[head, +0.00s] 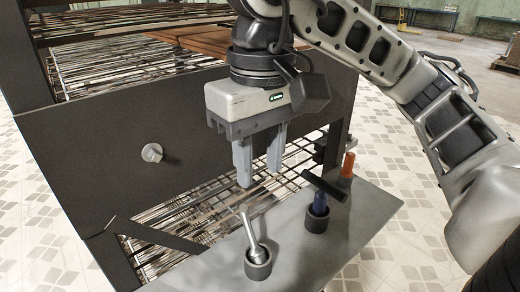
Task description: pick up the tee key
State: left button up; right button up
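A tool with a black crossbar on top and a blue part below, which looks like the tee key (325,186), stands in a dark round holder (316,222) on the grey shelf. My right gripper (259,175) points down to the left of the crossbar and appears higher than the shelf. Its two fingers are apart, with nothing between them. It does not touch the tool. The tool's lower end is hidden in the holder. My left gripper is out of view.
A silver tool (249,232) leans in another holder (258,265) on the grey shelf (365,215). An orange object (347,166) stands at the shelf's back. A dark rack (110,150) with wire shelves and a protruding bolt (152,152) stands behind. The shelf's right part is clear.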

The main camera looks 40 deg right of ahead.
aim_at(257, 255)
jog(key=k, duration=1)
